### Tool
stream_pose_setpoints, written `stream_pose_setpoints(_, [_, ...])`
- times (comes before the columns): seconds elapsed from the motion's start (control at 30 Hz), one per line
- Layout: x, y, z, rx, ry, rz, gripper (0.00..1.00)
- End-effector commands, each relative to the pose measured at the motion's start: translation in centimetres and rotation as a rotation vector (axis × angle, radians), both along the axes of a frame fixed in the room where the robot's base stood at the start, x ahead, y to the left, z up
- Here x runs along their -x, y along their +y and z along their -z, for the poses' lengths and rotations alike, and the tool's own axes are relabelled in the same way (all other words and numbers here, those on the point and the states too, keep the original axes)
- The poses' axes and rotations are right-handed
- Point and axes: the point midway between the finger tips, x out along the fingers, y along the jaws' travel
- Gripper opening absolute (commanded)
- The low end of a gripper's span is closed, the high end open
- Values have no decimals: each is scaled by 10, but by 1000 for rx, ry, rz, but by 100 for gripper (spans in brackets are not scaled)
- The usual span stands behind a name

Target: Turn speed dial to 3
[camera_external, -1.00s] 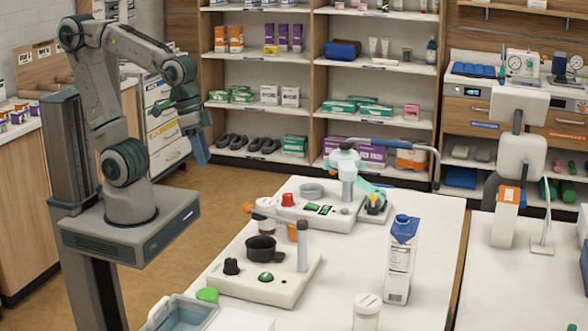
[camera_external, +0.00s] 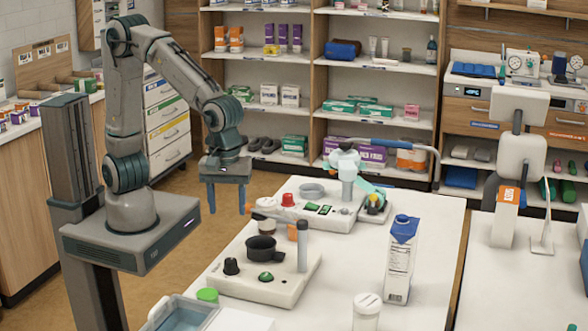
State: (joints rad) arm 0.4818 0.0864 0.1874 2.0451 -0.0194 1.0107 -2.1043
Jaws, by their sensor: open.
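The nearer device (camera_external: 290,287) is a cream base on the white table. It carries a black knob (camera_external: 231,267), a dark round pot (camera_external: 262,249), a green button (camera_external: 266,277) and a grey post with an orange-tipped arm. The black knob looks like a dial, but its markings are too small to read. A second device (camera_external: 335,222) behind it has a red knob (camera_external: 288,200), green switches and a small grey knob (camera_external: 345,211). Which knob is the speed dial, I cannot tell. My gripper (camera_external: 228,212) is open and empty, fingers down, left of both devices and apart from them.
A blue-and-white carton (camera_external: 399,262) stands right of the nearer device. A white jar (camera_external: 367,312), a green cap (camera_external: 207,295) and a blue-lined tray (camera_external: 182,314) are at the front. Bare table (camera_external: 440,225) lies to the right.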

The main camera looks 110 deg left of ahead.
Motion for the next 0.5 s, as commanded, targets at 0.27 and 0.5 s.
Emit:
stream_pose_setpoints(0.27, [1,0,32,-3,7,-11,52])
stream_pose_setpoints(0.5, [1,0,85,-4,8,-11,52])
